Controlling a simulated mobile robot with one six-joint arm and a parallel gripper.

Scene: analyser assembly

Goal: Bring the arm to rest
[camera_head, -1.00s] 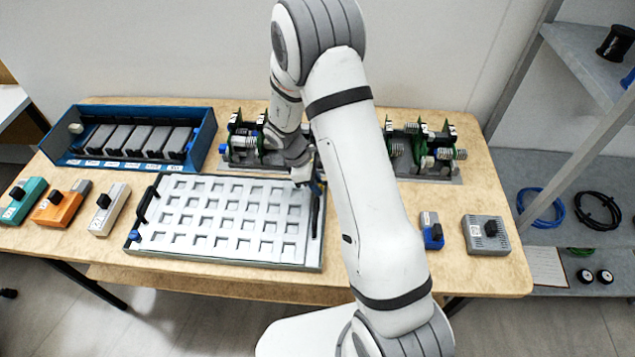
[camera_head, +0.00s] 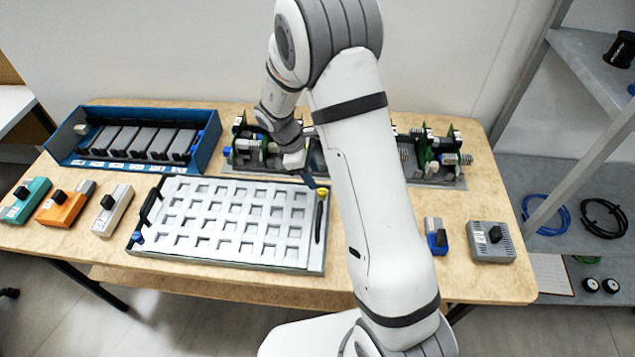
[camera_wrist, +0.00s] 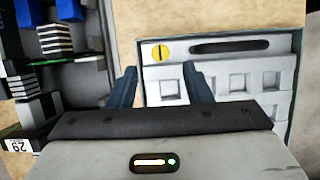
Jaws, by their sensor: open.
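My gripper shows in the wrist view (camera_wrist: 160,88) with its two dark fingers apart and nothing between them. In the head view my gripper (camera_head: 312,180) is partly hidden by my own forearm. It hangs over the back right corner of the white tray (camera_head: 165,258) with its grid of square pockets. In the wrist view the tray (camera_wrist: 215,88) lies beyond the fingers.
A blue bin (camera_head: 62,150) with several dark modules stands at the back left. Teal (camera_head: 25,203), orange (camera_head: 62,208) and white (camera_head: 112,212) boxes sit at the left. Green-board assemblies (camera_head: 437,165) stand at the back. Blue-grey (camera_head: 436,235) and grey (camera_head: 492,243) boxes sit at the right.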

